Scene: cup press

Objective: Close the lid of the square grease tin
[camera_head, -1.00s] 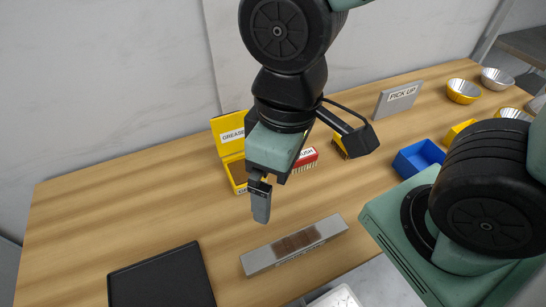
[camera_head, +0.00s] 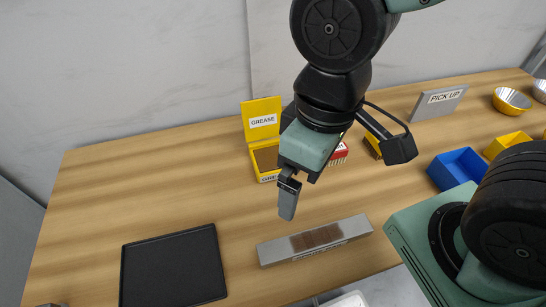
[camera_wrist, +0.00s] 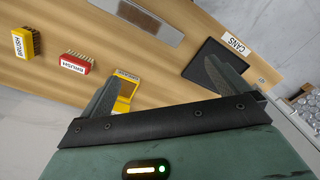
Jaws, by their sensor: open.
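The square grease tin (camera_head: 266,163) is yellow with a brown inside and stands toward the back of the table. Its yellow lid (camera_head: 262,119), labelled GREASE, stands upright at the tin's back edge, so the tin is open. In the wrist view the tin (camera_wrist: 125,98) shows partly behind one finger. My gripper (camera_head: 288,198) is open and empty, in front of the tin and a little to its right, above the table. In the wrist view the two fingers of my gripper (camera_wrist: 165,85) are spread wide apart. The tin's right side is partly hidden by my gripper.
A red brush (camera_head: 339,154) is right of the tin, with a yellow one (camera_head: 373,146) beyond. A grey strip with brown squares (camera_head: 272,252) lies in front. A black tray (camera_head: 172,268) is front left. A blue bin (camera_head: 457,168) stands right. The table left of the tin is clear.

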